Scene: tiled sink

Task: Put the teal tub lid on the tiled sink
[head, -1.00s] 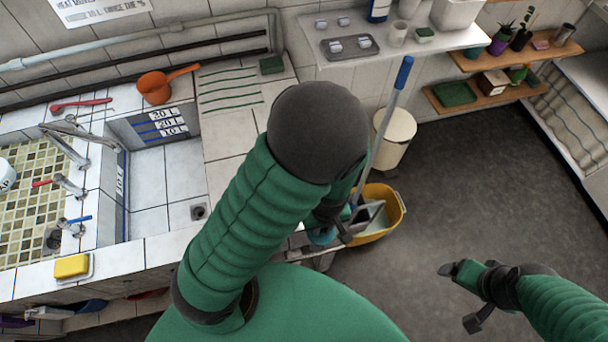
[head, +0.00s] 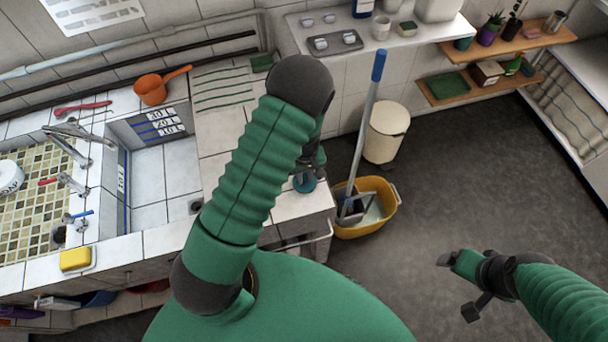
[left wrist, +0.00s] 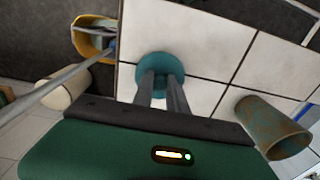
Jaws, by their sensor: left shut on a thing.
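The teal tub lid (left wrist: 172,63) is a round disc between the fingertips of my left gripper (left wrist: 160,82), which is shut on it. In the left wrist view the lid is over white tiles; I cannot tell whether it touches them. In the head view the lid (head: 305,184) shows partly at the right end of the tiled sink (head: 292,205), beside my left gripper (head: 311,172), mostly hidden behind my arm. My right gripper (head: 458,285) has its fingers apart and is empty, over the floor at the right.
A rusty, teal-stained cylinder (left wrist: 272,127) is on the tiles at the right of the left wrist view. A yellow mop bucket (head: 385,208) with a blue-tipped mop stands beside the sink's right end. An orange dipper (head: 152,90) and yellow sponge (head: 75,259) are farther left.

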